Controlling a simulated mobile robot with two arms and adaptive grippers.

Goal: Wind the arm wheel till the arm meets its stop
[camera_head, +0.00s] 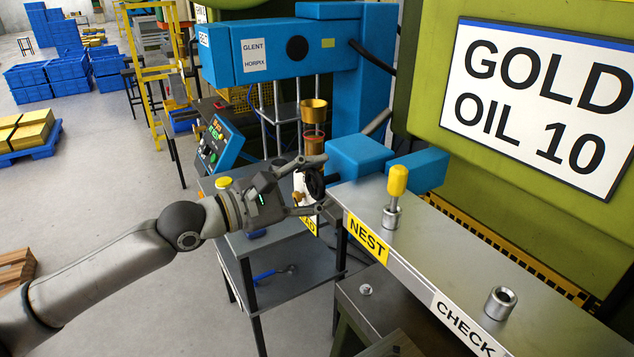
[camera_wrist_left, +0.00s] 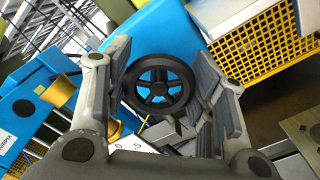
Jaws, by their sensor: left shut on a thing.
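The arm wheel is a small black spoked handwheel (camera_wrist_left: 158,86) on the side of a blue block (camera_head: 358,155). In the head view the wheel (camera_head: 315,183) shows partly behind my left gripper. My left gripper (camera_head: 312,185) comes in from the left, with one finger above the wheel and one below. In the left wrist view its fingers (camera_wrist_left: 162,95) stand on both sides of the wheel, shut on it. A second blue block (camera_head: 418,170) lies to the right of the first, along the green press. Whether the two touch is hard to tell. My right gripper is not in view.
A steel shelf labelled NEST and CHECK (camera_head: 435,260) runs along the right, carrying a yellow-topped plug (camera_head: 396,190) and a steel ring (camera_head: 500,302). A blue machine with a control panel (camera_head: 213,145) stands behind my gripper. A blue-handled tool (camera_head: 273,273) lies on the lower shelf.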

